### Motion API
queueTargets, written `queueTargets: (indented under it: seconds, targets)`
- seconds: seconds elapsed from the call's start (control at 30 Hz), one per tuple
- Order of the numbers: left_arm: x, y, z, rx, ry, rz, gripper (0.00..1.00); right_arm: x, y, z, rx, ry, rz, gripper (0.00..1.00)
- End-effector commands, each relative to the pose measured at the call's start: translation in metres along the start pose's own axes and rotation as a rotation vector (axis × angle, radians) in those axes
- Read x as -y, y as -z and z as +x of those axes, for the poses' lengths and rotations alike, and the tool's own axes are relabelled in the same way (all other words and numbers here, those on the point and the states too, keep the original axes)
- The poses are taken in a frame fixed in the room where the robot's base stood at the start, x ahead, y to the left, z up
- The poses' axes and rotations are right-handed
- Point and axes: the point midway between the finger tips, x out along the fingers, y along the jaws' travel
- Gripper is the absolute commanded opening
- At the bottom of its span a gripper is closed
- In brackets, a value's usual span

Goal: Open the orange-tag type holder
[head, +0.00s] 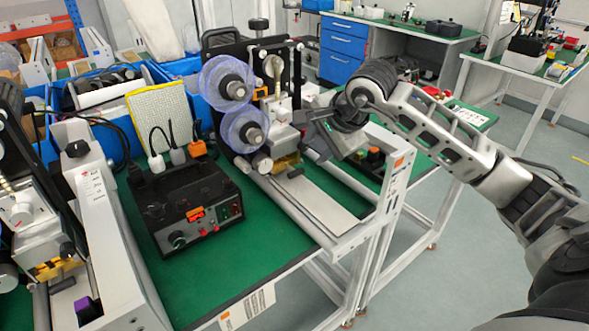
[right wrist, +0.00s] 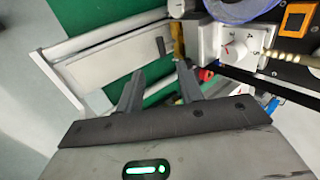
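The coder with the orange tag (head: 398,163) stands in the middle of the green table, with two clear film reels on its black plate. Its type holder looks to be the brass-yellow part (head: 286,162) under the white head block (head: 283,130); a yellow edge (right wrist: 178,40) shows in the right wrist view. My right gripper (head: 310,150) is beside the head block, just right of the holder. In the right wrist view its two fingers (right wrist: 160,82) are apart with nothing visible between them. Whether it touches the coder is unclear. My left gripper is out of view.
A black control box (head: 185,205) with an orange label stands left of the coder. Another coder (head: 95,240) with a purple tag (head: 87,308) is at the left. A long grey plate (head: 315,205) and white frame rails lie in front of the holder. Blue bins stand behind.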

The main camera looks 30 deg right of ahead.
Motion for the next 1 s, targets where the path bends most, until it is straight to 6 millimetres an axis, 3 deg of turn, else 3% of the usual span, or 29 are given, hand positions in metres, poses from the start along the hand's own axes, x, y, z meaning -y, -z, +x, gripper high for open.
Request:
queueTargets:
  seconds: [0.5, 0.7, 1.0]
  targets:
    - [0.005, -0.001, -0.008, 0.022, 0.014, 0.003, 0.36, -0.001, -0.003, 0.107, 0.007, -0.004, 0.005, 0.37]
    - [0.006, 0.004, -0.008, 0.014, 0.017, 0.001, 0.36, 0.0, -0.002, 0.127, 0.005, -0.001, 0.004, 0.37]
    - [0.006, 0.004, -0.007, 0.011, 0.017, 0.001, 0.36, 0.0, -0.002, 0.131, 0.004, 0.0, 0.002, 0.37]
